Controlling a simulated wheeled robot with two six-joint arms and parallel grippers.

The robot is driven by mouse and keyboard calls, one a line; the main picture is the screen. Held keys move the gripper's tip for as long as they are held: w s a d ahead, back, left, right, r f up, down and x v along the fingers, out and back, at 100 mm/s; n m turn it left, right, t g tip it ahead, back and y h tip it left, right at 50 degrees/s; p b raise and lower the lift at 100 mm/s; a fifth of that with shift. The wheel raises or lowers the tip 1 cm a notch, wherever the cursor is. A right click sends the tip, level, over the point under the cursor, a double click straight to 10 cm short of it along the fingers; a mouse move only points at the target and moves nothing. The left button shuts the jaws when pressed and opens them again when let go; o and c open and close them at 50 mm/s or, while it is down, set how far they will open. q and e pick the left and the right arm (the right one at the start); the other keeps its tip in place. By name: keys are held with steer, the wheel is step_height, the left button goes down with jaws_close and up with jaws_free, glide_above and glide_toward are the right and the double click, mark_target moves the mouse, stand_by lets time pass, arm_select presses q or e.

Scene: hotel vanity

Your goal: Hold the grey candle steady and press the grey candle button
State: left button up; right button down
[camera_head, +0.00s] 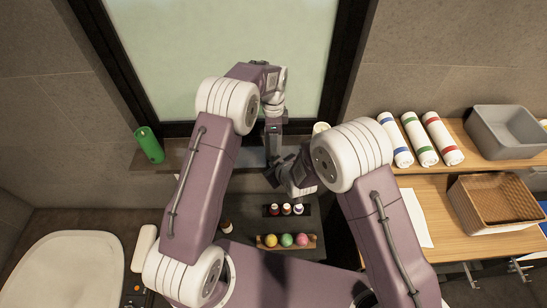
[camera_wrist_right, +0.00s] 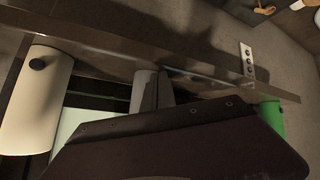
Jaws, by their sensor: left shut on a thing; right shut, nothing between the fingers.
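My left gripper (camera_head: 273,148) reaches down at the back of the shelf under the mirror and is shut on the grey candle. The grey candle (camera_wrist_right: 145,82) is mostly hidden in the head view; in the right wrist view a grey part of it shows beside a dark finger. My right gripper (camera_head: 274,174) is shut and empty, close to the left gripper on its near side. Its dark body fills the lower part of the right wrist view (camera_wrist_right: 180,145). The candle's button cannot be made out, nor whether the right gripper touches the candle.
A green candle (camera_head: 149,145) stands at the shelf's left. Small bottles (camera_head: 286,209) and colored balls (camera_head: 287,240) sit in front. Rolled towels (camera_head: 418,138) lie right.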

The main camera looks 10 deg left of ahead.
steer(key=shift+w+a, duration=0.1)
steer(key=shift+w, duration=0.3)
stand_by(0.3)
steer(key=shift+s, duration=0.1)
steer(key=shift+s+d, duration=0.25)
steer(key=shift+s, duration=0.45)
arm_select(q)
steer(key=o, duration=1.7)
arm_select(e)
steer(key=s, duration=0.2)
steer(key=s+d, duration=0.1)
steer(key=s, duration=0.1)
steer(key=shift+s+d, duration=0.2)
steer(key=shift+s, duration=0.2)
arm_select(q)
steer(key=shift+r, duration=0.1)
